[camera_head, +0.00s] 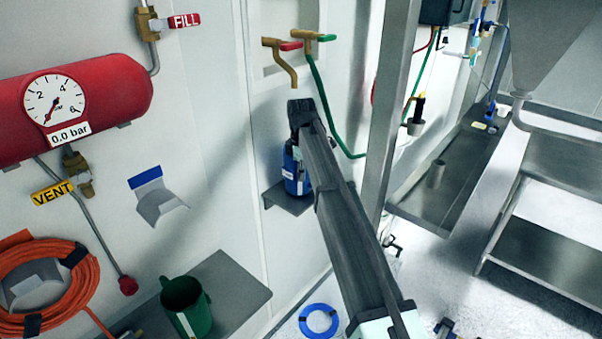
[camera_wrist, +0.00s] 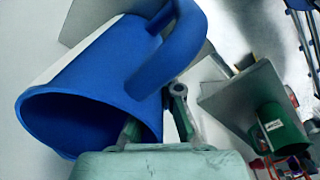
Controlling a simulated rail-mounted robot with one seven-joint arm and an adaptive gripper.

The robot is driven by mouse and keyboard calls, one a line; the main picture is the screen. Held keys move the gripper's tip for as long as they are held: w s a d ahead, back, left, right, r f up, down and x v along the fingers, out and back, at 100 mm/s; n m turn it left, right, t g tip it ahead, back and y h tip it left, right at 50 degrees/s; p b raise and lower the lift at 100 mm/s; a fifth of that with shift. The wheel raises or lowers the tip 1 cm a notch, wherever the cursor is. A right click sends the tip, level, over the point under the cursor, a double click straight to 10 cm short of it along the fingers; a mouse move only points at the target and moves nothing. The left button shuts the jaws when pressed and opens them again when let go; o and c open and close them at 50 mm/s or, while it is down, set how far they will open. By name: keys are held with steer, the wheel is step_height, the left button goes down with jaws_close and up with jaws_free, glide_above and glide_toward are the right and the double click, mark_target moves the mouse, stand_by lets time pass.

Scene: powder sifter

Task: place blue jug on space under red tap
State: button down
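The blue jug (camera_head: 291,172) stands on or just over a small grey shelf (camera_head: 285,203) on the wall, partly hidden by my arm. The tap with the red handle (camera_head: 290,46) has its brass spout above this spot. In the wrist view the blue jug (camera_wrist: 100,65) is large, its open mouth to the lower left and its handle (camera_wrist: 185,45) at the upper right. My gripper (camera_wrist: 158,108) is at the rim, one finger inside the mouth and one outside near the handle. The inner fingertip is hidden, so the grip on the wall is unclear.
A green jug (camera_head: 184,308) stands on a grey shelf (camera_head: 240,290) at the lower left. A tap with a green handle (camera_head: 325,38) and green hose is right of the red one. A metal post (camera_head: 390,110) rises to the right of the small shelf.

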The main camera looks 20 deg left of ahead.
steer(key=shift+f, duration=0.35)
steer(key=shift+f, duration=0.15)
steer(key=c, duration=1.3)
jaws_free()
steer(key=r+b, duration=0.1)
steer(key=r, duration=0.3)
steer(key=r+b, duration=0.1)
steer(key=r, duration=0.3)
steer(key=r+b, duration=0.1)
steer(key=r, duration=0.3)
steer(key=shift+s+d+r+b, duration=0.15)
steer(key=shift+s+b, duration=0.15)
